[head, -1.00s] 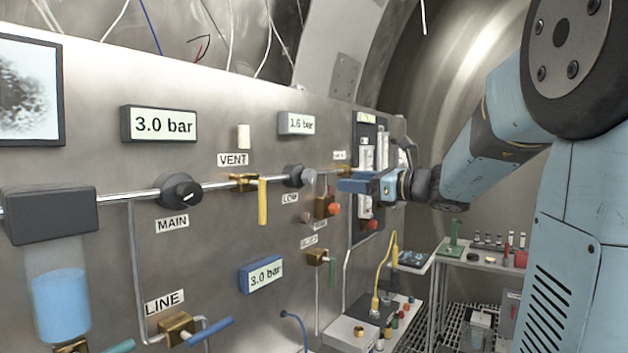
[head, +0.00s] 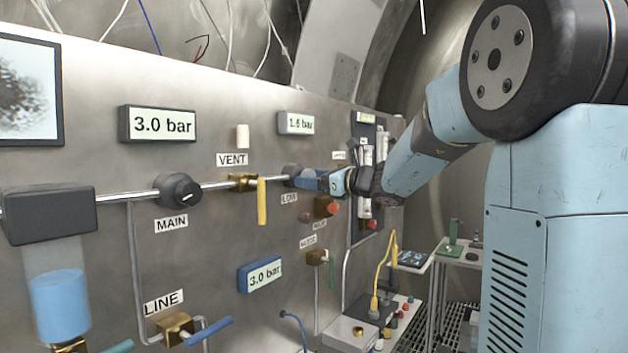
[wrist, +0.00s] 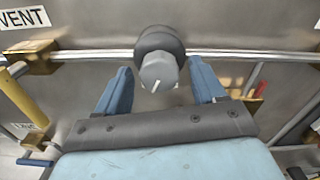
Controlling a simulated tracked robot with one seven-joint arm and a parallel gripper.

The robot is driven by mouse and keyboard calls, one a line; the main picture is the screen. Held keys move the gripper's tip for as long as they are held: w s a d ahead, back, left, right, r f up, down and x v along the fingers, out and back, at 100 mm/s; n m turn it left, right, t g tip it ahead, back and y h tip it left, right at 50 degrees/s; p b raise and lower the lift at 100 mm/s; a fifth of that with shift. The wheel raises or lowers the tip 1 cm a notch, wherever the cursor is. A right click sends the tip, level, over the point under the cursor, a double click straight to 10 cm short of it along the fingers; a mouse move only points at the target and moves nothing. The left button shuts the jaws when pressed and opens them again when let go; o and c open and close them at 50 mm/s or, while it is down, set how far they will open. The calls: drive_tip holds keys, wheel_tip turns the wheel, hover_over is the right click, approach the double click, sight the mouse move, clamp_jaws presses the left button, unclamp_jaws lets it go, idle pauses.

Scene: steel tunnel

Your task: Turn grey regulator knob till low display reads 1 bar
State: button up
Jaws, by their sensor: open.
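The grey regulator knob (wrist: 159,73) shows in the wrist view with a white mark on its face, on a dark round body on the steel pipe. In the head view the regulator (head: 292,171) sits above the LOW label (head: 289,198), its knob mostly hidden by my gripper. The low display (head: 296,123) above it seems to read 1.6 bar. My gripper (wrist: 161,87) is open, with one blue finger on each side of the knob. I see a gap between each finger and the knob. My gripper also shows in the head view (head: 308,178).
The MAIN knob (head: 178,190) and the yellow VENT lever (head: 262,201) are left of the regulator. Flow tubes (head: 367,180) stand to the right. The panel's lower right leads to a bench with wires.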

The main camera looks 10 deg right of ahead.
drive_tip(key=c, duration=1.1)
drive_tip(key=shift+o, duration=0.2)
drive_tip(key=shift+n, duration=0.3)
drive_tip(key=n, duration=0.9)
drive_tip(key=shift+d, duration=0.1)
drive_tip(key=shift+f, duration=0.1)
drive_tip(key=o, duration=1.1)
drive_tip(key=shift+c, duration=0.2)
